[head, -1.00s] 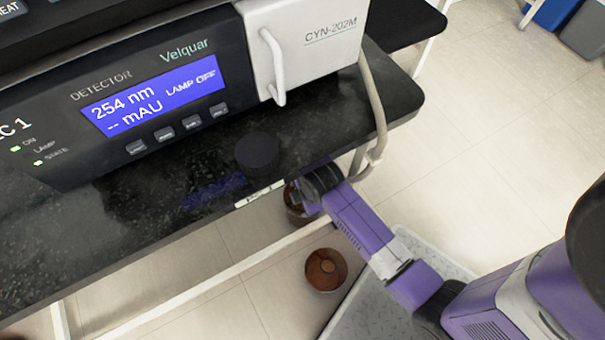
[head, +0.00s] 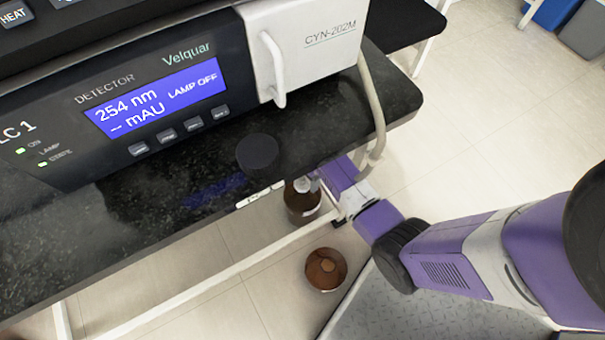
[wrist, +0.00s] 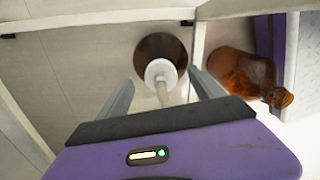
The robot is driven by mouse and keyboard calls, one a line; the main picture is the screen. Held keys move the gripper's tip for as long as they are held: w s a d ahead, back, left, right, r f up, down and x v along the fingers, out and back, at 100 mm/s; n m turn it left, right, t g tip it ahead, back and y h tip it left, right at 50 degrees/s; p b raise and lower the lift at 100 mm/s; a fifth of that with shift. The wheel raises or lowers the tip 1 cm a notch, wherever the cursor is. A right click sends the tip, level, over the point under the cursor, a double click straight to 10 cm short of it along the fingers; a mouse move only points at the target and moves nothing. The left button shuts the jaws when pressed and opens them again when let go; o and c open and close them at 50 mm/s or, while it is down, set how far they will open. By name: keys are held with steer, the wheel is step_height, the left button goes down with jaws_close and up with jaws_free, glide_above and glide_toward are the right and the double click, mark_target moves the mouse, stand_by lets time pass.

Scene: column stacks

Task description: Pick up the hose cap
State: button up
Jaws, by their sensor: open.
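The hose cap (wrist: 160,73) is a small white round cap with a pale hose or stem running from it toward my gripper. It sits over a brown bottle (wrist: 160,50), seen from above in the wrist view. My gripper (wrist: 161,79) is open, its two grey fingers on either side of the cap and hose in the picture. I cannot tell how far the fingers are from the cap in depth. In the head view this bottle (head: 301,207) stands below the bench edge, and my gripper is largely hidden there by the bench and my arm.
A white frame bar (head: 200,275) runs below.

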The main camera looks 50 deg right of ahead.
mark_target(304, 182)
step_height(304, 182, down, 3)
steer(key=shift+r+b, duration=0.1)
steer(key=shift+b, duration=0.35)
steer(key=c, duration=1.4)
step_height(304, 182, up, 10)
steer(key=p, duration=0.5)
steer(key=shift+c, duration=0.2)
steer(key=shift+s+a, duration=0.1)
steer(key=shift+a, duration=0.05)
